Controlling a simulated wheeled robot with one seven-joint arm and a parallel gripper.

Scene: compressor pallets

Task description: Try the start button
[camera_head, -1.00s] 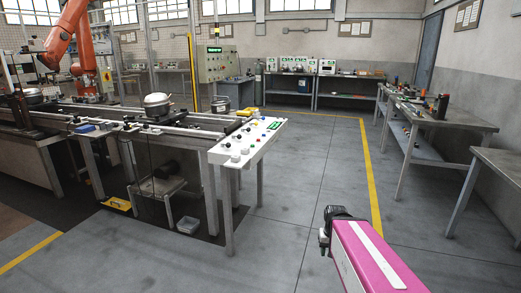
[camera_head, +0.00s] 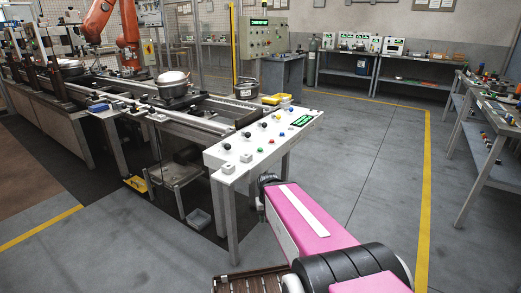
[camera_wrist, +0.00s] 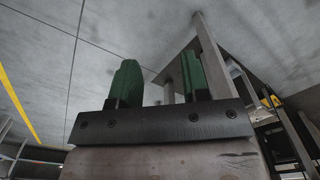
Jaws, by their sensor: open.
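A white sloped control panel (camera_head: 240,152) stands at the near end of the conveyor line in the head view. I cannot read which is the start button. My pink arm is at the lower right, just in front of the panel. My gripper's two green fingers (camera_wrist: 160,80) show in the wrist view, apart with nothing between them. In the head view the fingers are hidden or too small to make out.
An orange robot arm (camera_head: 100,18) stands at the back left. A workbench (camera_head: 490,130) lines the right side. The floor (camera_head: 375,170) between is clear.

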